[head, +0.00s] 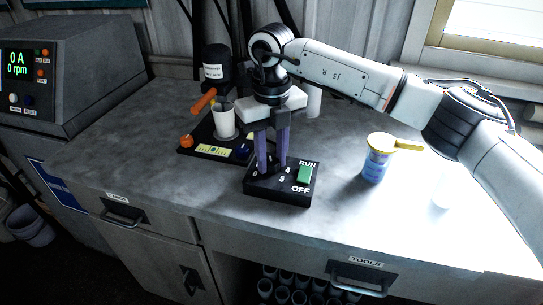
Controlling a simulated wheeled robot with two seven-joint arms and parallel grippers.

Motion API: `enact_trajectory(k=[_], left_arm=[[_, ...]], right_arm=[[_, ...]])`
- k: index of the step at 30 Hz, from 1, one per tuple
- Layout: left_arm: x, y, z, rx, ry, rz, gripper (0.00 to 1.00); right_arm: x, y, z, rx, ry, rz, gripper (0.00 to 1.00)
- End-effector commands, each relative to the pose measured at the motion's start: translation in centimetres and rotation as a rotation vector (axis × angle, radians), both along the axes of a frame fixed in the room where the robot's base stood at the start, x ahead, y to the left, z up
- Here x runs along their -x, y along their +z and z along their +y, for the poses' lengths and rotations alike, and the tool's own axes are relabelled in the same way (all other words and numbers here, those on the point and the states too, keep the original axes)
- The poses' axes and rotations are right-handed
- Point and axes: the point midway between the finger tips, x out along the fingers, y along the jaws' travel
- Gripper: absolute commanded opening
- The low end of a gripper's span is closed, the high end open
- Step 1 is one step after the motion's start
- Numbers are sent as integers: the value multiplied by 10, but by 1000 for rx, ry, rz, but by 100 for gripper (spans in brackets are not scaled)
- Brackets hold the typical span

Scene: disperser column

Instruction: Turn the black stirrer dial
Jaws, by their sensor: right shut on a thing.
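A low black control box (280,195) with RUN and OFF markings and a green switch (305,174) sits near the front of the grey bench. My right gripper (270,168) reaches in from the right and points down over the left part of the box. Its two purple fingers stand a little apart, shut on the black stirrer dial. The dial is dark and mostly hidden between the fingertips, so its pointer direction cannot be read. My left gripper does not show.
Behind the box, a white beaker (225,121) stands on the black stirrer base, with orange knobs at its left. A tub with a yellow lid (379,158) stands on the right. A grey unit (65,75) reading 0 A, 0 rpm is at the left. The front-left bench is clear.

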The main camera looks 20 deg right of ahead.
Motion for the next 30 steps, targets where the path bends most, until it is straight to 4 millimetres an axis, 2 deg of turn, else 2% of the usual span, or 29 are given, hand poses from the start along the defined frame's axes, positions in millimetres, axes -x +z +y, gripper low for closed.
enact_trajectory(k=[13,14,17,26,30], left_arm=[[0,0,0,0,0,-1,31],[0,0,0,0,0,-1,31],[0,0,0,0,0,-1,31],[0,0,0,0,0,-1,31],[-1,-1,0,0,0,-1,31]], right_arm=[[-1,2,0,-1,-11,-4,4],[-1,2,0,-1,-11,-4,30],[-1,2,0,0,-10,-3,45],[0,2,0,0,-9,-2,45],[-1,14,0,-2,-9,-4,45]])
